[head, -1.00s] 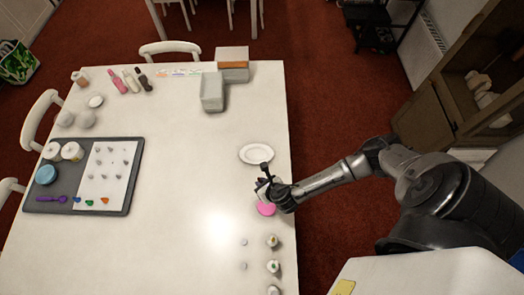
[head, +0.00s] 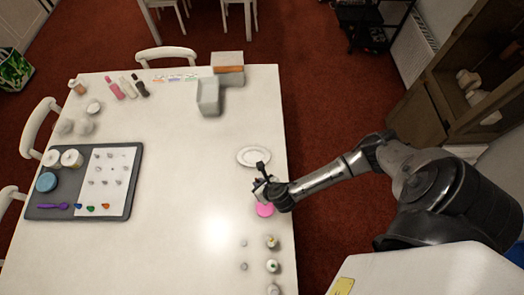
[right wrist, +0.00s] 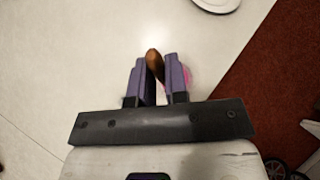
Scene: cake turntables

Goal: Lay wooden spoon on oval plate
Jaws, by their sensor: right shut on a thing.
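The oval plate (head: 253,156) is white and lies near the table's right edge in the head view; its edge also shows at the top of the right wrist view (right wrist: 217,3). My right gripper (head: 265,183) is just below the plate in the head view, above the table and beside a pink round thing. In the right wrist view, its purple-padded fingers (right wrist: 160,80) are shut on a brown wooden piece, the wooden spoon (right wrist: 154,62). Only a short end of the spoon shows between the fingers; the rest is hidden. My left gripper is not in view.
Several small jars (head: 272,266) stand near the right edge. A dark tray (head: 77,210) is at the left and grey boxes (head: 209,97) are at the back. The table's middle is clear.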

